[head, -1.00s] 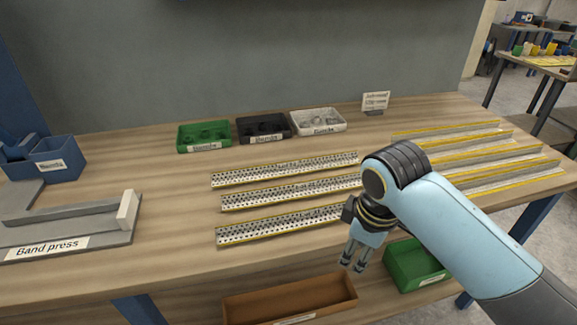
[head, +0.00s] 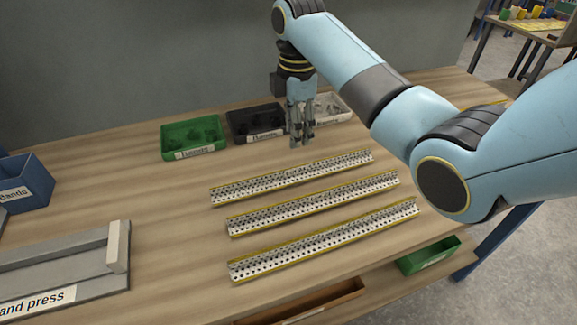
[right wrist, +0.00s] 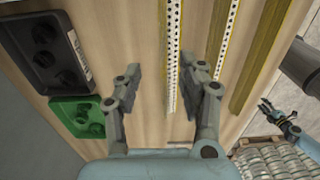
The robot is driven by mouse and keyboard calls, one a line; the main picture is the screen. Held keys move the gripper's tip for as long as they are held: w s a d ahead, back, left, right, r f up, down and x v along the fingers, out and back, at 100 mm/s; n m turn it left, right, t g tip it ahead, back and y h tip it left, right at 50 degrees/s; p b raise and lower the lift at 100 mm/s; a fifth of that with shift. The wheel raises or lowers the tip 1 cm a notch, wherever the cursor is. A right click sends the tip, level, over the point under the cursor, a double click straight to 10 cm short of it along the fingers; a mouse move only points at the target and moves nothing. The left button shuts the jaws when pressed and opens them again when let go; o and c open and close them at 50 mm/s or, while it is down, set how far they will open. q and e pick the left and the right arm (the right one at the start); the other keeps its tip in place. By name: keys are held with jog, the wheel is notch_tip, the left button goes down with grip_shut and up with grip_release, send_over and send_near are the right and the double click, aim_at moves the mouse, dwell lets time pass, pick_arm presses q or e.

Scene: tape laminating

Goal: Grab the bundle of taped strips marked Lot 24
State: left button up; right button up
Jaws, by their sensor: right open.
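Three perforated strip bundles with yellow edges lie side by side on the table in the head view: a back one (head: 290,178), a middle one (head: 315,203) and a front one (head: 325,240). I cannot read which is marked Lot 24. My right gripper (head: 301,142) points down, open and empty, just behind the back bundle. In the right wrist view its spread fingers (right wrist: 166,82) flank the near end of a perforated bundle (right wrist: 172,45), apart from it in height. My left gripper (right wrist: 265,104) seems to show small at the right; its jaws are unclear.
A green bin (head: 192,137), a black bin (head: 256,123) and a white bin (head: 328,107) stand along the back, close to my right gripper. The band press (head: 70,265) is at the front left, a blue bin (head: 25,183) behind it. Bare table lies left of the bundles.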

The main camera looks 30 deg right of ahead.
aim_at(295, 165)
jog(key=f, duration=0.3)
jog(key=shift+s+f, duration=0.2)
jog(key=shift+s, duration=0.2)
jog(key=shift+w+a+f, duration=0.1)
jog(key=shift+f, duration=0.3)
notch_tip(295, 165, down, 5)
jog(key=shift+a+r, duration=0.1)
jog(key=c, duration=0.4)
pick_arm(q)
jog(key=shift+s+a+r, duration=0.1)
jog(key=shift+s+r, duration=0.05)
jog(key=shift+s, duration=0.75)
pick_arm(e)
grip_shut()
